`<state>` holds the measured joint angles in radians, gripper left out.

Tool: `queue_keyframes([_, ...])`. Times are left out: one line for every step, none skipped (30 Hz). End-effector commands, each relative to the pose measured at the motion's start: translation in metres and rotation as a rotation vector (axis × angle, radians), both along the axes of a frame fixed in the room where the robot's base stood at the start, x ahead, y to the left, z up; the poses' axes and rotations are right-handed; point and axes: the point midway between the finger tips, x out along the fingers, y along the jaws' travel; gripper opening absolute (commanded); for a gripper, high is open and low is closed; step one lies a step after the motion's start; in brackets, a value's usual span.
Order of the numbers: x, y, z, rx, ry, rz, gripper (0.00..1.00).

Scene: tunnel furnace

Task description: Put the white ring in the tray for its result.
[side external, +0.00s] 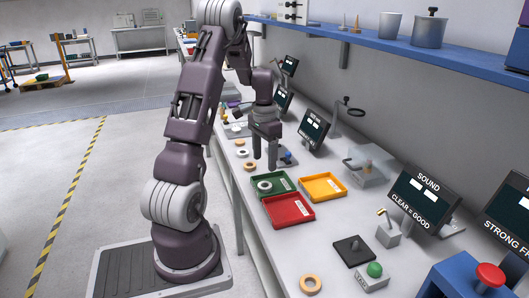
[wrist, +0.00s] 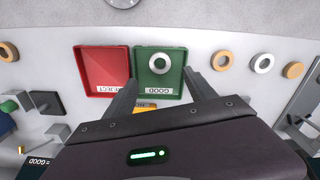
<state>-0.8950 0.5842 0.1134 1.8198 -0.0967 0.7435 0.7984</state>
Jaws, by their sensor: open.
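A white ring (wrist: 156,62) lies flat inside the green tray (wrist: 178,87), whose label reads GOOD. The ring also shows in the side view (side external: 265,186), in the green tray (side external: 284,179). My gripper (side external: 265,163) is open and empty above the bench, close to the green tray's far side. In the wrist view my gripper's fingers (wrist: 163,90) are apart, with nothing between them. A second white ring (wrist: 262,63) lies on the bench outside the trays, between tan rings.
The red tray (side external: 307,211) is labelled REJECT in the wrist view; a yellow tray (side external: 323,201) adjoins. Tan rings (wrist: 221,61) lie beside the green tray, another (side external: 310,284) at the near bench edge. A screen (side external: 425,200) reads SOUND, CLEAR = GOOD. A blue shelf (side external: 400,45) overhangs the bench.

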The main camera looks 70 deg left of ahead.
Motion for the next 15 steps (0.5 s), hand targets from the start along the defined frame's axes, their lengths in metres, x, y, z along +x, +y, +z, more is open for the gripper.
queue_keyframes([0.000, 0.001, 0.011, 0.002, -0.001, 0.000, 0.64])
queue_keyframes([0.000, 0.001, 0.016, 0.004, -0.002, 0.000, 0.64])
queue_keyframes([0.000, 0.001, 0.022, 0.003, -0.001, -0.001, 0.64])
queue_keyframes([0.000, 0.001, 0.025, 0.002, 0.000, -0.001, 0.64])
queue_keyframes([0.000, 0.000, 0.028, 0.001, 0.000, -0.001, 0.64])
queue_keyframes([0.001, -0.002, 0.032, 0.003, -0.002, -0.003, 0.64])
queue_keyframes([0.004, -0.007, 0.038, 0.007, -0.006, -0.007, 0.64])
queue_keyframes([0.007, -0.014, 0.046, 0.012, -0.014, -0.012, 0.64])
queue_keyframes([0.014, -0.032, 0.060, 0.025, -0.032, -0.025, 0.64])
queue_keyframes([0.020, -0.049, 0.074, 0.037, -0.049, -0.038, 0.64])
queue_keyframes([0.025, -0.071, 0.090, 0.050, -0.072, -0.052, 0.64])
queue_keyframes([0.029, -0.105, 0.111, 0.068, -0.106, -0.074, 0.64])
queue_keyframes([0.028, -0.133, 0.126, 0.079, -0.134, -0.091, 0.64])
queue_keyframes([0.024, -0.161, 0.139, 0.088, -0.165, -0.107, 0.64])
queue_keyframes([0.015, -0.197, 0.154, 0.098, -0.206, -0.131, 0.64])
